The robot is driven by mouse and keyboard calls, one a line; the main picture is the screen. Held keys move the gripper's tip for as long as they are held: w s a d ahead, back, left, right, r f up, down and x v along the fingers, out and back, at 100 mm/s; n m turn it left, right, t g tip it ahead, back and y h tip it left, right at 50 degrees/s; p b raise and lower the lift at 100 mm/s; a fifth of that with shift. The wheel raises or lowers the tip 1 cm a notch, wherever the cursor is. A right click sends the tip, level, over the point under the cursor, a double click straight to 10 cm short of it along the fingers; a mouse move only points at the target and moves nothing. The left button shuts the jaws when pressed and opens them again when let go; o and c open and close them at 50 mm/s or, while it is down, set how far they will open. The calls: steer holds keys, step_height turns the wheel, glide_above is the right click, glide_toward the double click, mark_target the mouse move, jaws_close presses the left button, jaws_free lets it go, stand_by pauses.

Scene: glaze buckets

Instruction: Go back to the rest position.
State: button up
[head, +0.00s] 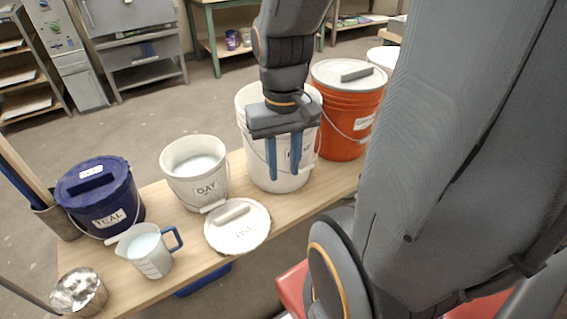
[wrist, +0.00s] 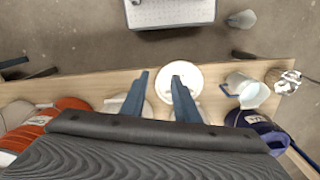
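My gripper (head: 283,176) points down in front of the tall white bucket (head: 256,104) in the head view, above the wooden bench. Its two blue fingers are apart with nothing between them. The fingers also show in the wrist view (wrist: 159,78), above the bench beside a round white lid (wrist: 186,74). The gripper hides part of the tall white bucket. My arm reaches down from the top of the head view.
On the bench (head: 190,262) are the loose lid (head: 228,237), an open white bucket (head: 195,185), a lidded dark blue bucket (head: 122,213), a measuring jug (head: 147,256), a shiny metal vessel (head: 79,293) and a lidded orange bucket (head: 345,125). Open floor lies behind.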

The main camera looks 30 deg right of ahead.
steer(key=a+r+n+p, duration=0.2)
steer(key=a+r+p, duration=0.2)
steer(key=a+p, duration=0.2)
steer(key=shift+a+n+p, duration=0.3)
steer(key=shift+a+p, duration=0.05)
steer(key=shift+a, duration=0.35)
